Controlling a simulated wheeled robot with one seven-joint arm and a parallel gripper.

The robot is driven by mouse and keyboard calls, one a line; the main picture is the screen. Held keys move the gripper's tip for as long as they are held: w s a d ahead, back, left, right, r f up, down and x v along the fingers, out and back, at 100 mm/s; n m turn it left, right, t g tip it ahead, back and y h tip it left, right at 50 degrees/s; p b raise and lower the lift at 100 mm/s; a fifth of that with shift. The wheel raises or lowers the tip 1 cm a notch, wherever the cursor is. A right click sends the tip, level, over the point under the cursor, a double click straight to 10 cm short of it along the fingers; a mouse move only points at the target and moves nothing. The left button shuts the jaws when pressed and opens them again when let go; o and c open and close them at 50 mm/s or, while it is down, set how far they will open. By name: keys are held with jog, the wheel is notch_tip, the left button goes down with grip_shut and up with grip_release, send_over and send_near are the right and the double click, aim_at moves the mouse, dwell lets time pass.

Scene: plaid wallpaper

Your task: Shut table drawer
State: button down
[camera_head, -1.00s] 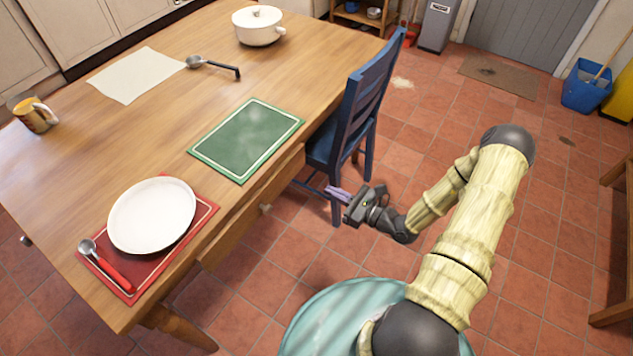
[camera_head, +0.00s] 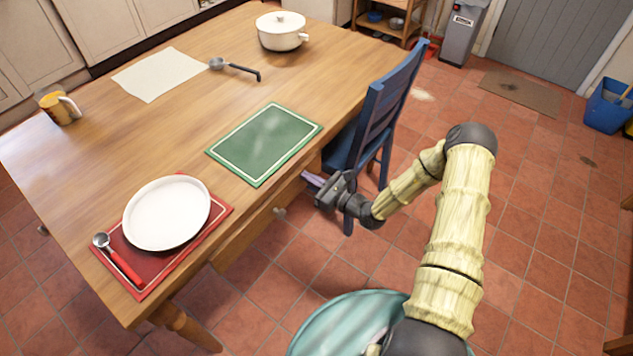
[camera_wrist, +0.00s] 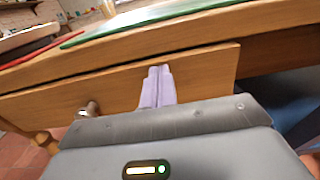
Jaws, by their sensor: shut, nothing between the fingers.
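The wooden table (camera_head: 85,140) has a drawer below its top. The drawer's wooden front (camera_head: 245,238) shows along the near long side and appears to stick out a little past the table edge. Its round metal knob (camera_head: 280,213) also shows in the wrist view (camera_wrist: 91,108). My gripper (camera_head: 311,180) is shut and empty, with its pale purple fingers pointing at the table side. In the wrist view my fingers (camera_wrist: 158,72) lie in front of the drawer front (camera_wrist: 205,70), right of the knob. I cannot tell whether they touch it.
A blue chair (camera_head: 375,120) stands at the table just beyond my gripper. On the table are a green mat (camera_head: 265,145), a red mat (camera_head: 205,228) with a white plate (camera_head: 167,212), a ladle, a mug and a white pot (camera_head: 282,32). Tiled floor is open to the right.

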aim_at(300, 170)
jog(key=x, duration=0.4)
jog(key=shift+r+p, duration=0.1)
jog(key=shift+p, duration=0.25)
jog(key=shift+r, duration=0.1)
jog(key=shift+a+r, duration=0.1)
jog(key=shift+d, duration=0.25)
jog(key=p+v, duration=0.1)
jog(key=v, duration=1.3)
jog(key=shift+f+p, duration=0.3)
jog(key=shift+p, duration=0.05)
